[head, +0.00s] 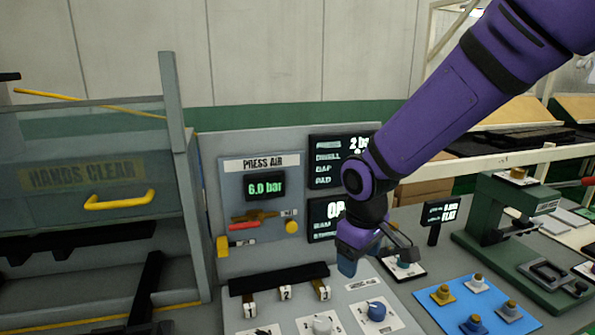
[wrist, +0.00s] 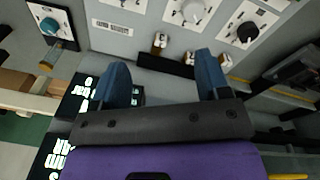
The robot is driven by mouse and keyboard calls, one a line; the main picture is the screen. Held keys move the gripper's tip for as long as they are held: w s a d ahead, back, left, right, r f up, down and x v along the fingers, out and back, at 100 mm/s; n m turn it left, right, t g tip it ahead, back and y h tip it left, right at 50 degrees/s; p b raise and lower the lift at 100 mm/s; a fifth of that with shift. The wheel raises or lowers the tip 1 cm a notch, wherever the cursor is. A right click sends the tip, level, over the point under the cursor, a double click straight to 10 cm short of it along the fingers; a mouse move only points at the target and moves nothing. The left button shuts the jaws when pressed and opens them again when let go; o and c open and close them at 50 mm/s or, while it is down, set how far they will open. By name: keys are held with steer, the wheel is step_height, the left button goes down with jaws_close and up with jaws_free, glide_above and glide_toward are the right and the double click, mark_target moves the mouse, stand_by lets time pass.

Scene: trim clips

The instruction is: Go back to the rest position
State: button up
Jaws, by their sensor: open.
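My gripper (head: 372,262) is at the end of my purple arm, above the grey bench just in front of the upright panel with the displays. In the wrist view its two blue fingers stand wide apart, and the gripper (wrist: 164,82) is open with nothing between the fingertips. It hangs behind the row of round knobs, and no contact with the bench shows. A blue knob (head: 376,311) and a white knob (head: 322,325) sit on white plates in front of it.
A press air panel (head: 262,165) reads 6.0 bar. A guard with a yellow handle (head: 119,200) stands at the left. A blue mat (head: 450,313) with several pegs lies at the right, near a green press (head: 500,215). A dark bar (head: 279,279) holds numbered clips.

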steer(key=s+d+r+m+t, duration=0.1)
steer(key=s+d+r+m, duration=0.15)
steer(key=d+r, duration=0.35)
steer(key=s+d+r+m+t, duration=0.1)
steer(key=s+d+r+m, duration=0.1)
steer(key=s+d+r, duration=0.3)
steer(key=s+d+r+m+t, duration=0.2)
steer(key=s+d+r+m, duration=0.2)
steer(key=s+d, duration=0.3)
steer(key=s+r, duration=0.1)
steer(key=s, duration=0.3)
steer(key=shift+d+r, duration=0.15)
steer(key=shift+r, duration=0.25)
